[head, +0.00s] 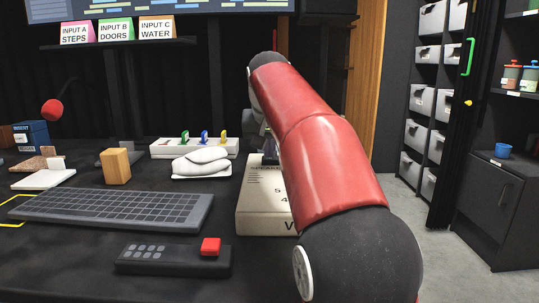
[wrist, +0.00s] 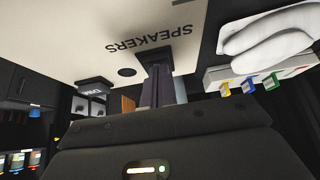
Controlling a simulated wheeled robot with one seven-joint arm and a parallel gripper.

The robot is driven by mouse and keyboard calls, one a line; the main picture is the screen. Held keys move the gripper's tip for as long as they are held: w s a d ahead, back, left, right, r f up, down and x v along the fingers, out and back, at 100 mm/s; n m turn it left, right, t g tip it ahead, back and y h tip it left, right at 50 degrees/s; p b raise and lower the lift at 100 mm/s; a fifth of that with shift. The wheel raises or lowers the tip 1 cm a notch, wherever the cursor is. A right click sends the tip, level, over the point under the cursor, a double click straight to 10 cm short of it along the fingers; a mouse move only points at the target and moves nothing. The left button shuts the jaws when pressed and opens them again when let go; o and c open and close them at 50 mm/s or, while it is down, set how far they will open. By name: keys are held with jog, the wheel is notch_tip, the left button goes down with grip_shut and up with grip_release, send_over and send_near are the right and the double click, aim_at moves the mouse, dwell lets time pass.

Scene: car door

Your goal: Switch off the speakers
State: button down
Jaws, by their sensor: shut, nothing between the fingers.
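The speakers unit (head: 262,205) is a cream box on the dark desk, with "SPEAKERS" printed on its top. My red arm covers its right side in the head view. In the wrist view the cream panel (wrist: 90,35) appears upside down. The arm mostly hides the gripper in the head view.
A keyboard (head: 110,209) and a dark remote-like box with a red button (head: 210,246) lie left of the speakers. A white folded stack (head: 202,162) and a white tray with coloured hooks (head: 165,149) stand behind. A wooden block (head: 117,167) stands nearby. Shelves fill the right.

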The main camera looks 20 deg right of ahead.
jog(key=shift+w+d+r+p, duration=0.1)
jog(key=shift+w+p, duration=0.05)
jog(key=shift+p, duration=0.15)
jog(key=shift+w+d+r+p, duration=0.1)
jog(key=shift+w+r+p, duration=0.15)
jog(key=shift+p, duration=0.25)
jog(key=shift+w+d+p, duration=0.15)
jog(key=shift+w+p, duration=0.15)
jog(key=shift+w, duration=0.05)
jog(key=shift+r+p, duration=0.55)
notch_tip(320, 180, up, 4)
jog(key=p, duration=0.4)
jog(key=s+a+r, duration=0.2)
jog(key=s+r, duration=0.4)
jog(key=shift+s+a, duration=0.3)
jog(key=shift+a, duration=0.1)
jog(key=shift+f, duration=0.1)
